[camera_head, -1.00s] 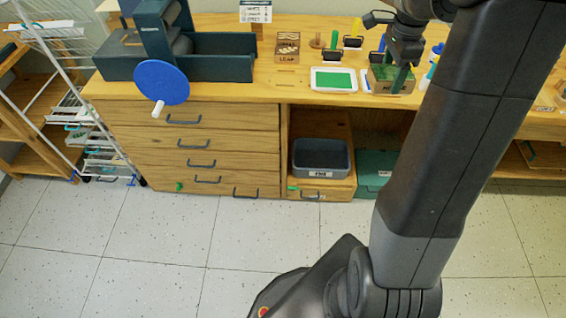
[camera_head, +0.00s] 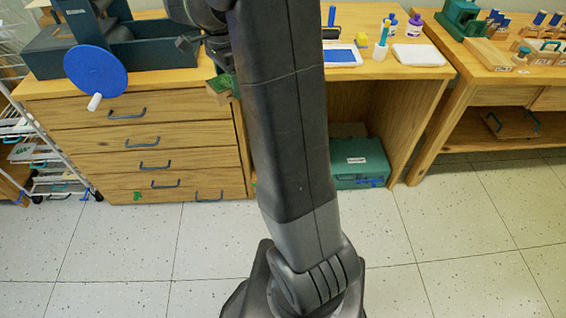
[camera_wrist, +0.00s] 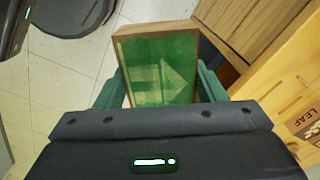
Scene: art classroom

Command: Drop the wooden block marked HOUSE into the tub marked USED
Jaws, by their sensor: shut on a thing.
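My gripper (camera_wrist: 160,88) is shut on a wooden block (camera_wrist: 162,65), its teal fingers on either side. The block has light wooden edges and a green face with a pale house-like or arrow-like shape; no word is readable on it. In the head view the block (camera_head: 219,87) shows just left of my arm, in front of the bench's drawer side near the top edge, partly hidden. The wrist view shows floor beyond the block. The grey tub is hidden behind my arm now.
The wooden bench (camera_head: 180,105) has drawers at left and an open lower bay at right. A teal labelled box (camera_head: 358,162) sits in the bay. A block marked LEAF (camera_wrist: 308,124) lies on the bench top. The tiled floor in front is clear.

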